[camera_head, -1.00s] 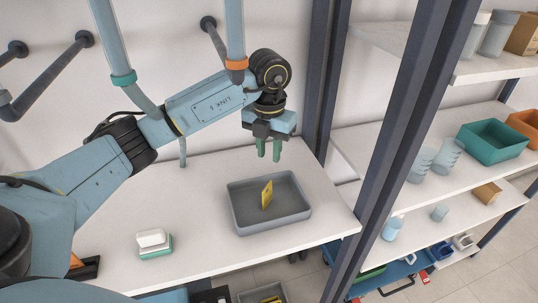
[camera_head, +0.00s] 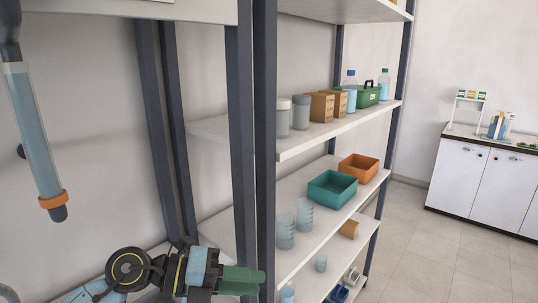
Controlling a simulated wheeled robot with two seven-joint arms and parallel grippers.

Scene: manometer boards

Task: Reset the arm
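My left gripper (camera_head: 242,281) is at the bottom of the head view, left of the middle, with its green fingers pointing right. The fingers overlap from this angle, so I cannot tell whether they are apart. I see nothing held in them. My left arm's blue and black wrist (camera_head: 185,272) runs in from the lower left. My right gripper is not in view.
A dark rack post (camera_head: 264,150) stands close behind the gripper. Shelves on the right hold a teal bin (camera_head: 332,189), an orange bin (camera_head: 358,167), beakers (camera_head: 304,215) and a green case (camera_head: 368,95). A white cabinet (camera_head: 485,182) stands far right, beyond open floor (camera_head: 415,250).

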